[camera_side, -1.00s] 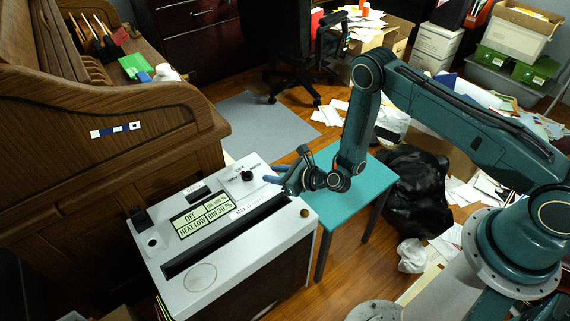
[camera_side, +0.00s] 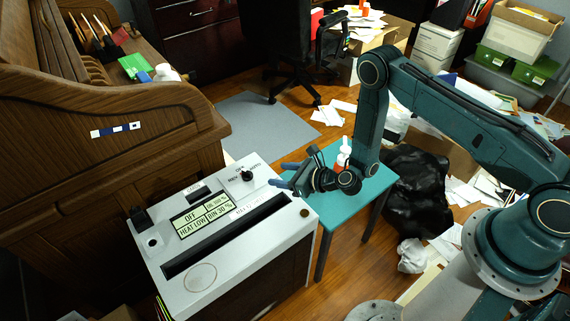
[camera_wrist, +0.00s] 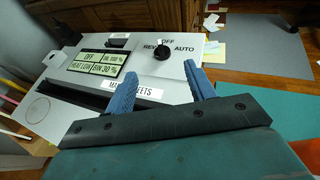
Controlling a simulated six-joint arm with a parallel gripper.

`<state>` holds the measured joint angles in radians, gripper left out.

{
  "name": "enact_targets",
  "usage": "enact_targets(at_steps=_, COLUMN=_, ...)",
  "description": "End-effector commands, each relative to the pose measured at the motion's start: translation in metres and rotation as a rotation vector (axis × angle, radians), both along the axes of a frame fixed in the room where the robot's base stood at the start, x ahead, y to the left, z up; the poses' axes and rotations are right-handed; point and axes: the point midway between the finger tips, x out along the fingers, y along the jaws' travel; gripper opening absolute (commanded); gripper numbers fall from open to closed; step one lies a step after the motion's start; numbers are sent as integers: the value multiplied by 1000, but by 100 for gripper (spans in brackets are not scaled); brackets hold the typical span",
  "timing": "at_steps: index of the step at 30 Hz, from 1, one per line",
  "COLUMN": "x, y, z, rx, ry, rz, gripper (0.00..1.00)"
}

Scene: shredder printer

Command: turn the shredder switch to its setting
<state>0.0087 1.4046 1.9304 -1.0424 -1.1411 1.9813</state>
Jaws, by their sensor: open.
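The white shredder (camera_side: 205,262) stands in front of the wooden desk. Its switch is a round black knob (camera_side: 247,175) at the far right of the top panel. In the wrist view the knob (camera_wrist: 161,52) has the labels REV, OFF and AUTO around it; I cannot tell its exact pointing. The display (camera_side: 203,214) reads OFF, HEAT LOW and BIN 30 %. My gripper (camera_side: 281,174) is open and empty, right of the knob and apart from it. In the wrist view, its blue fingertips (camera_wrist: 158,72) show on either side below the knob.
A teal table (camera_side: 372,190) with a white and red bottle (camera_side: 343,155) stands right of the shredder, under my gripper. The long feed slot (camera_side: 225,236) runs along the shredder's top. A black bag (camera_side: 418,195) and scattered papers lie farther right.

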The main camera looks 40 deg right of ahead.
Motion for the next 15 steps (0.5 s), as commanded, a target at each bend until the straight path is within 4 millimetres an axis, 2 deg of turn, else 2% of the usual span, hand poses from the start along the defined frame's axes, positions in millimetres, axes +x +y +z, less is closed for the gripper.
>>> enact_targets(at_steps=7, x=1, y=0, z=24, rx=-2, ry=-3, rz=1, gripper=56)
enact_targets(at_steps=15, x=1, y=1, z=80, rx=-2, ry=-5, rz=2, gripper=56)
